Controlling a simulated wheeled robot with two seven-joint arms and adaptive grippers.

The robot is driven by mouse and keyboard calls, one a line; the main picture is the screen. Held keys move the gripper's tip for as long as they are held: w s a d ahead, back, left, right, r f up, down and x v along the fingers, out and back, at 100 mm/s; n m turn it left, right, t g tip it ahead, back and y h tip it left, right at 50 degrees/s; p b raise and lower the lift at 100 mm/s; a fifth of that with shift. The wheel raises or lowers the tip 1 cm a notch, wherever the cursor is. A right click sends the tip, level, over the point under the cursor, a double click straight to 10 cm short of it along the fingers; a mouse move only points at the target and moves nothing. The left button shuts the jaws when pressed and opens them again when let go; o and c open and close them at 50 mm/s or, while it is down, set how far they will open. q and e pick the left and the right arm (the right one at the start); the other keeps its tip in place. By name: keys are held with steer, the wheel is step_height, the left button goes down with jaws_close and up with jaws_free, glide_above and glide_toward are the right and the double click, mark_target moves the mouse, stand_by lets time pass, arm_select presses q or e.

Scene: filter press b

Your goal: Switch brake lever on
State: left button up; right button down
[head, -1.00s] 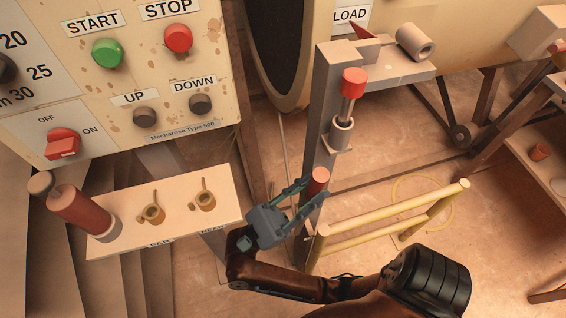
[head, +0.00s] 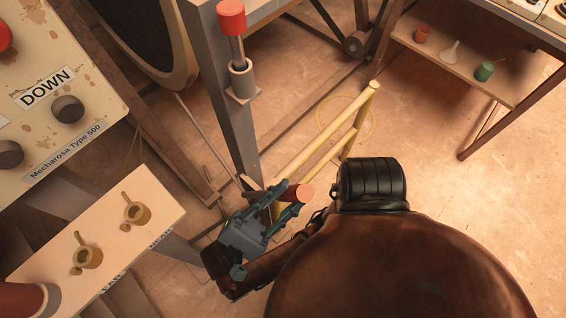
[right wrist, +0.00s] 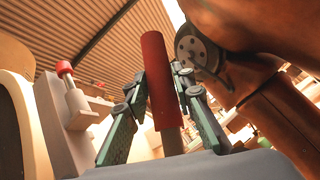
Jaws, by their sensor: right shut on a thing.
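The brake lever's red cylindrical handle (head: 304,193) shows between the fingers of my right gripper (head: 290,199), low beside the foot of the grey post. In the right wrist view the long red handle (right wrist: 153,55) stands between the two green-sided fingers (right wrist: 155,92), which are shut on it. A grey rod continues below the handle in that view. In the head view the fingers and the gripper body hide most of the lever, and its pivot cannot be made out. My left gripper is not in view.
The grey post (head: 233,125) with a red-topped plunger (head: 231,17) stands just behind the gripper. A yellow railing (head: 335,145) runs up to the right. The control panel (head: 75,70) and a small shelf with brass valves (head: 100,225) are at left. Floor at right is open.

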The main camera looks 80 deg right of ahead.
steer(key=shift+s+a+f, duration=0.15)
steer(key=shift+f, duration=0.1)
steer(key=c, duration=1.7)
jaws_free()
steer(key=shift+r+y, duration=0.15)
steer(key=shift+y, duration=0.15)
steer(key=shift+o, duration=0.2)
steer(key=v, duration=0.7)
steer(key=shift+f, duration=0.25)
steer(key=shift+a, duration=0.1)
